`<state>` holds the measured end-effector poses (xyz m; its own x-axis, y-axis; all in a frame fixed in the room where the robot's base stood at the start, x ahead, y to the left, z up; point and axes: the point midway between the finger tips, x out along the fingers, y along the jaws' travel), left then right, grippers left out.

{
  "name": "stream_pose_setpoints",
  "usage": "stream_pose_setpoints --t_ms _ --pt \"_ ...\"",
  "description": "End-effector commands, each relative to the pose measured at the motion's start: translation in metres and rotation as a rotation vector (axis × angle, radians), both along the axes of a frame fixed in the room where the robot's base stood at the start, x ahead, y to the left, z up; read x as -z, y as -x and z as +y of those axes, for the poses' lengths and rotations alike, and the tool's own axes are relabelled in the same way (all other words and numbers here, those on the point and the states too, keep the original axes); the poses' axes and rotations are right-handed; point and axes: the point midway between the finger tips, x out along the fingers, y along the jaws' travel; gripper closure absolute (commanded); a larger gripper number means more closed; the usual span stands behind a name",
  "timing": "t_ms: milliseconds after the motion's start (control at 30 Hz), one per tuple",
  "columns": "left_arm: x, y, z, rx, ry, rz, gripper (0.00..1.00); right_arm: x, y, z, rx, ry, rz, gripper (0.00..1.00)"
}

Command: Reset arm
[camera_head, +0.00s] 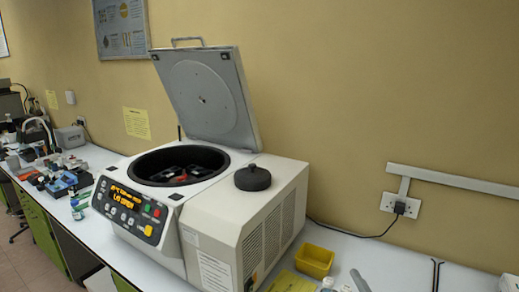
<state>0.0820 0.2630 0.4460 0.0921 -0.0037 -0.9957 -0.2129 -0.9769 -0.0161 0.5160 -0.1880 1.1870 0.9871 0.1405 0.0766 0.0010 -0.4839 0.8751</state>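Neither of my grippers can be made out in the head view. The centrifuge (262,215) stands on the white bench with its grey lid (208,95) raised. Its round dark chamber (150,166) is open, and dark rotor parts with some red on them show inside. A black round knobbed cap (253,178) rests on the centrifuge's top, right of the chamber. The front control panel (128,210) is lit with orange text.
A yellow bin (314,261) stands right of the centrifuge, with small pale items at the bottom edge. Racks and bottles (62,182) crowd the bench at left. A cable runs to a wall socket (400,205). Some bench at right is clear.

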Motion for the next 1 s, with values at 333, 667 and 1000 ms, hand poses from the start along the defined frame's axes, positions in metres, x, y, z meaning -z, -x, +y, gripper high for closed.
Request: stream_pose_setpoints --t_ms 333,667,1000 --pt "0.000 0.000 0.000 0.000 0.000 0.000 1.00 0.169 0.111 -0.045 0.365 -0.502 0.806 0.45" --pt "0.000 0.000 0.000 0.000 0.000 0.000 1.00 0.229 0.222 -0.043 0.606 -0.711 1.253 0.45" --pt "0.014 0.001 0.000 0.000 0.000 0.002 1.00 0.324 0.220 -0.039 0.652 -0.722 1.341 0.45"
